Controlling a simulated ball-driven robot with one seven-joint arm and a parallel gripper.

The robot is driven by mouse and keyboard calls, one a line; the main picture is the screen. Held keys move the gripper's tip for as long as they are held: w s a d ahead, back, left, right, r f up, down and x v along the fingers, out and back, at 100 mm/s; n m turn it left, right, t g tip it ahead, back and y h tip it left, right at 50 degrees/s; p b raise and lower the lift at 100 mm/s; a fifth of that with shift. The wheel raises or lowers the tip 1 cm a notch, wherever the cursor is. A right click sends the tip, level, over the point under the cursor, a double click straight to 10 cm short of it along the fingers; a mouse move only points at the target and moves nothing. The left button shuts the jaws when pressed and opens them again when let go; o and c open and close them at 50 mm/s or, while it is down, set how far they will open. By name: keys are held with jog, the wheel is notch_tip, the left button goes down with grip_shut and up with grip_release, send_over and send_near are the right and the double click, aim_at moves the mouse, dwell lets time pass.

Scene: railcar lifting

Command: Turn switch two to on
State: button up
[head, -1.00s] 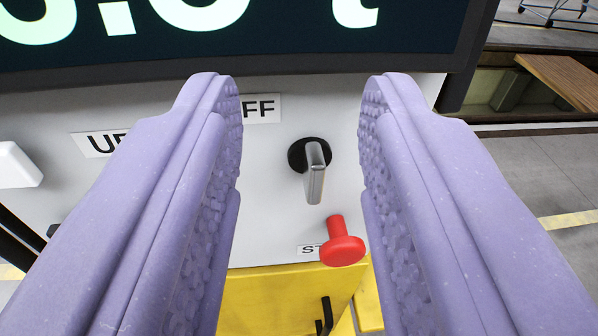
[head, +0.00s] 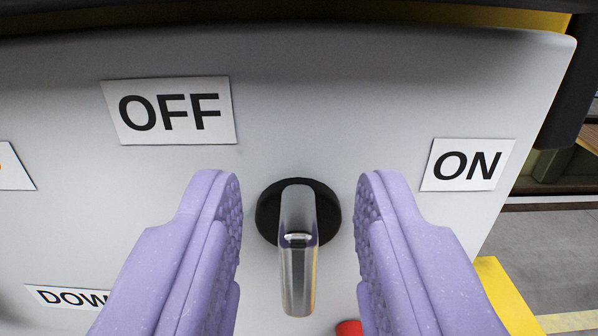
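The switch is a shiny metal lever (head: 298,262) on a round black base (head: 268,215), mounted on a light grey panel. An OFF label (head: 172,110) sits up and left of it, and an ON label (head: 467,165) sits up and right. The lever hangs toward the bottom of the picture and points at neither label. My gripper (head: 298,200) is open, with one purple finger on each side of the lever. Gaps show between the lever and both fingers. No number is readable on the switch.
A DOWN label (head: 68,297), partly hidden by my left finger, is at lower left. A red button (head: 348,328) shows just below the lever, near the right finger. The grey panel (head: 330,90) is clear above the lever. Its right edge borders open floor (head: 560,250).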

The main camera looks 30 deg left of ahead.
jog(key=shift+c, duration=0.4)
grip_shut()
jog(key=shift+m+b, duration=0.4)
jog(key=shift+w+d+f+m+b, duration=0.15)
jog(key=shift+m+b, duration=0.75)
jog(key=shift+b, duration=0.1)
jog(key=m+b, duration=0.3)
jog(key=shift+w+d+f+m, duration=0.1)
jog(key=shift+d+m, duration=0.1)
jog(key=shift+m, duration=0.1)
jog(key=m+b, duration=0.1)
jog(key=m, duration=0.1)
jog(key=m+b, duration=0.2)
jog(key=m, duration=0.1)
jog(key=shift+w+d+f+m, duration=0.2)
jog(key=shift+d+m, duration=0.05)
jog(key=shift+m, duration=0.05)
